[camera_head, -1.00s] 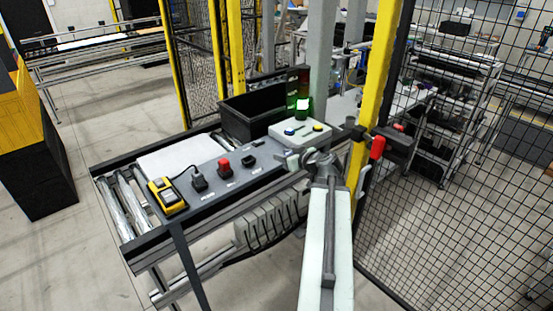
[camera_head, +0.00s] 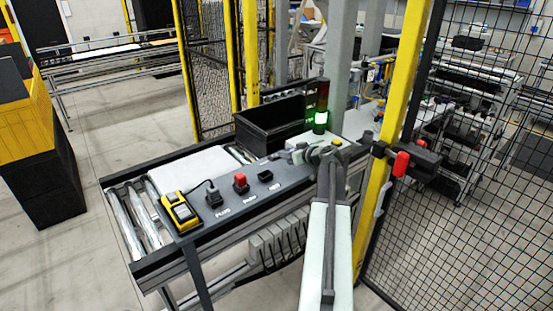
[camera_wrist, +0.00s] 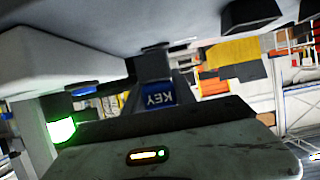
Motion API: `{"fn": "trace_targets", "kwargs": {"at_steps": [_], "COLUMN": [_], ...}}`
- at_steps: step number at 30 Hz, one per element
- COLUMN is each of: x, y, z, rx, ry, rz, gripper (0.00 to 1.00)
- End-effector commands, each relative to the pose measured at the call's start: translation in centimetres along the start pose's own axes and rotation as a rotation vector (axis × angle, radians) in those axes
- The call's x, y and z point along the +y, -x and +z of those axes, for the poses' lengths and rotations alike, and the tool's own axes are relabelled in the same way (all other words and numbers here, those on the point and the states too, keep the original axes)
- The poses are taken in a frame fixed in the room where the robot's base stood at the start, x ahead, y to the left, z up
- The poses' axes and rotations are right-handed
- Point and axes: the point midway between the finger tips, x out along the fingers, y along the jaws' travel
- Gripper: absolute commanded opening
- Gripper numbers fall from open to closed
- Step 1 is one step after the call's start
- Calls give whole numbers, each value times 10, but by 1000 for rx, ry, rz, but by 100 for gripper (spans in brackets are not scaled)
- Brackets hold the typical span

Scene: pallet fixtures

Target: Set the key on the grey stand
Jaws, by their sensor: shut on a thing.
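My gripper (camera_head: 318,153) is at the right end of the console in the head view, in front of the pale box. In the wrist view my gripper (camera_wrist: 158,75) is shut on the key, whose blue part (camera_wrist: 160,95) bears the word KEY upside down. The key cannot be made out in the head view. A pale grey box (camera_head: 303,138) with a yellow button stands behind my gripper and is partly hidden by it. I cannot tell for sure whether this is the grey stand.
The dark console strip (camera_head: 232,207) carries a yellow handheld device (camera_head: 180,211), a black plug (camera_head: 213,196), a red-topped block (camera_head: 241,183) and a black socket (camera_head: 265,176). A black bin (camera_head: 268,128) and a green-lit signal tower (camera_head: 320,120) stand behind. A yellow post (camera_head: 392,130) rises close on the right.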

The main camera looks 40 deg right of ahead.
Motion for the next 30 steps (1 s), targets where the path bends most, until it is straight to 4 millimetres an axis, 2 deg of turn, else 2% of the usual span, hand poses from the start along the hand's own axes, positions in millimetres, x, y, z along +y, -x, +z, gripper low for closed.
{"fn": "trace_targets", "kwargs": {"at_steps": [6,13,19,24,25,27,30], "x": [-2,-2,-7,-8,-8,-8,-8], "y": [-6,-20,-20,-23,-22,-22,-22], "z": [3,35,30,34,33,32,32], "rx": [0,-1,-1,-1,-1,-1,-1], "ry": [2,2,5,5,5,5,5], "rz": [-7,-7,-13,-14,-14,-14,-14], "gripper": [0,0,0,0,40,54,54]}}
